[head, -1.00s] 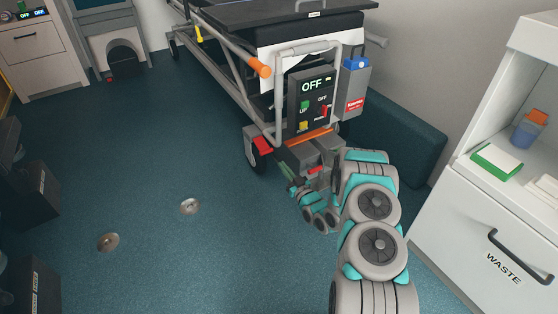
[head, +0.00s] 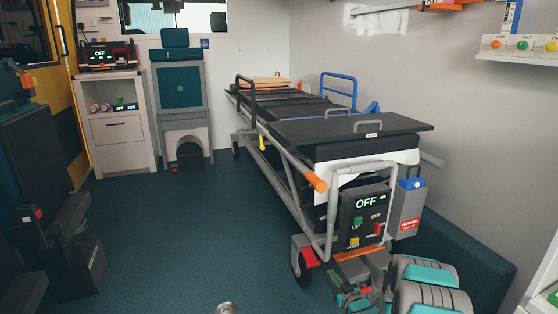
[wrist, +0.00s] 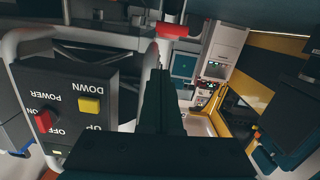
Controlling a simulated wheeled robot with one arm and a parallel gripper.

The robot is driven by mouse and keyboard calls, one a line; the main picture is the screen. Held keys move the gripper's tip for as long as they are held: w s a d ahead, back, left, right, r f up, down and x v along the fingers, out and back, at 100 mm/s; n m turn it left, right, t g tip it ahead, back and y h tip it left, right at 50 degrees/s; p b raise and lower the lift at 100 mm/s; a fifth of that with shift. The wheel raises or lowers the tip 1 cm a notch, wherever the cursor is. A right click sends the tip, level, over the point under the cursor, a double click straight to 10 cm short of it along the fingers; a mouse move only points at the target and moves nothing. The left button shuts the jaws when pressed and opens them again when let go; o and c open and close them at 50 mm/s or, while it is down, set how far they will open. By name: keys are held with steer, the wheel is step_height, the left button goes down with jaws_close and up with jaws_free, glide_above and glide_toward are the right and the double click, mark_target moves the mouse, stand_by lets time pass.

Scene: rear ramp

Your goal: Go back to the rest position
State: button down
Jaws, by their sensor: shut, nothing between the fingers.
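My gripper (wrist: 160,78) shows in the wrist view as dark fingers pressed together, with nothing between them. The wrist view is upside down, and the stretcher's control panel (wrist: 70,112) lies to the left of the fingers, apart from them in the picture. The panel bears a red switch and a yellow button. In the head view the panel (head: 366,217) shows OFF on its display, at the near end of the stretcher (head: 368,128). My arm is at the bottom right there, low in front of the stretcher's end, partly cut off by the frame edge.
A blue-lidded bin (head: 408,208) hangs right of the panel. A dark bench (head: 468,255) runs along the right wall. Folded seats (head: 70,200) stand left. A cabinet (head: 122,140) and teal chair (head: 180,88) are at the back. The floor (head: 180,235) left of the stretcher is clear.

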steer(key=s+d+r+m+g+h+p, duration=0.1)
steer(key=s+d+r+g+h, duration=0.2)
steer(key=r, duration=0.4)
steer(key=s+r+g+h+p, duration=0.1)
steer(key=s+r+g+h, duration=0.1)
steer(key=s+r+g, duration=0.45)
steer(key=s+a+r+m+g+p, duration=0.1)
steer(key=s+r, duration=0.5)
steer(key=s, duration=0.9)
steer(key=s+a+r+m+g+p, duration=0.1)
steer(key=s+a+r+g, duration=0.3)
steer(key=s, duration=1.2)
steer(key=s+a+r+m+g+p, duration=0.1)
steer(key=s+a+r+g, duration=0.2)
steer(key=s+r, duration=0.5)
steer(key=s, duration=0.8)
steer(key=shift+s+a+r+p, duration=0.15)
steer(key=shift+s+a+p, duration=0.1)
steer(key=shift+p, duration=0.15)
steer(key=shift+g, duration=0.25)
